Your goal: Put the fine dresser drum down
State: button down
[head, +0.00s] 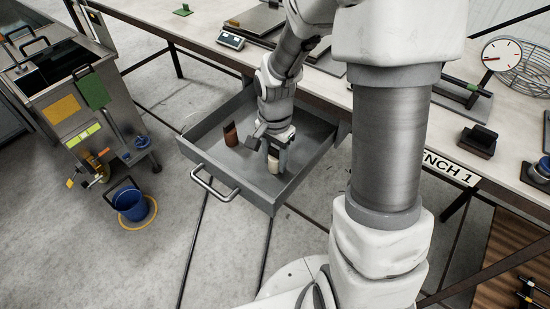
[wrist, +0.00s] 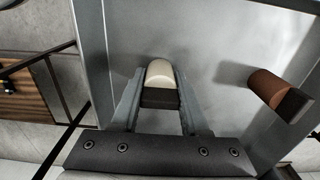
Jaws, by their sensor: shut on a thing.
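The drum in my gripper has a cream end and a dark band; I take it as the fine dresser drum (wrist: 160,74). It also shows in the head view (head: 273,164), low inside the open grey drawer (head: 262,192). My gripper (wrist: 160,92) is shut on it, one finger on each side; in the head view the gripper (head: 273,152) points down into the drawer. I cannot tell whether the drum touches the drawer floor.
The drawer hangs open under the long bench (head: 240,62), its handle (head: 214,184) facing front left. Bare drawer floor lies between and around the two drums. A steel cart (head: 80,100) and a blue bucket (head: 130,203) stand on the floor at left.

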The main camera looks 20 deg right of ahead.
aim_at(275, 150)
jog(key=shift+c, duration=2)
grip_release()
jog(key=shift+f, duration=0.1)
notch_tip(275, 150, up, 12)
jog(key=p, duration=0.3)
jog(key=shift+r+p, duration=0.25)
jog(key=shift+p, duration=0.05)
jog(key=s+r+n+t, duration=0.5)
jog(key=s+r+n, duration=0.5)
jog(key=s+r, duration=0.3)
jog(key=shift+s+r+n+t, duration=0.2)
jog(key=shift+s+n+t, duration=0.1)
jog(key=shift+s+n, duration=0.15)
